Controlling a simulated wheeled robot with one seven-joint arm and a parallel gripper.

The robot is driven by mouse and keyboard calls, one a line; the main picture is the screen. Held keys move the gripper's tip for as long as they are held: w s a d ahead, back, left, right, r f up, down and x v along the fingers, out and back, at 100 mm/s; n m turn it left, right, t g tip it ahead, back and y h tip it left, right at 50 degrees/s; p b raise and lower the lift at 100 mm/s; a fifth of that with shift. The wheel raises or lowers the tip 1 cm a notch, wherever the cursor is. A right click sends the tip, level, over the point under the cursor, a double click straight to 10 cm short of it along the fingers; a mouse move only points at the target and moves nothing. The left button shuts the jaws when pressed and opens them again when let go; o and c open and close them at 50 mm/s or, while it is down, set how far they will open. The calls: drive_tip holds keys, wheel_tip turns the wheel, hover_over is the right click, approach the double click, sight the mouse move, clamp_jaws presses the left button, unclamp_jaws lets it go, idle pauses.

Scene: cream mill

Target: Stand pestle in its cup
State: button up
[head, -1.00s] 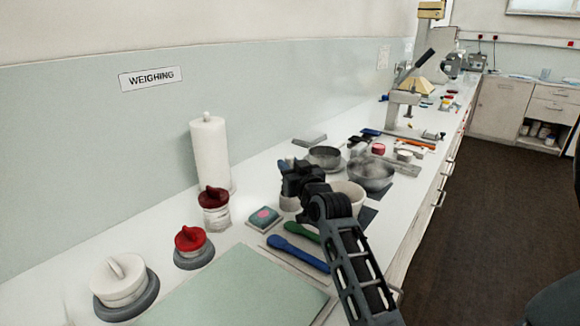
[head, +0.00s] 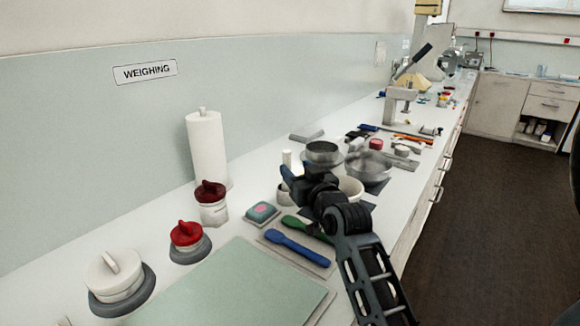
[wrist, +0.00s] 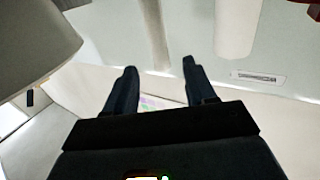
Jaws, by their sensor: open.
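My gripper (head: 286,177) is over the bench in the head view, its jaws pointing left. In the wrist view its two dark fingers (wrist: 160,82) are apart with nothing between them. A small white upright cylinder (head: 287,158) shows just behind the fingers; I cannot tell whether it is the pestle or its cup. A cream bowl (head: 351,188) stands right of the gripper, partly hidden by my arm. A large pale rounded vessel (wrist: 35,40) fills the upper left of the wrist view. No pestle or cup can be named with certainty.
A metal pan (head: 323,153) and a blurred metal bowl (head: 368,168) stand beyond the gripper. Blue (head: 298,247) and green (head: 305,227) spoons lie in front. Lidded jars (head: 186,237) and a paper roll (head: 207,150) stand left. The green mat (head: 225,290) is bare.

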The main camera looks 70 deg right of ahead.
drive_tip(key=v, duration=0.5)
drive_tip(key=shift+s+b, duration=0.15)
drive_tip(key=shift+b, duration=0.25)
drive_tip(key=shift+s, duration=0.1)
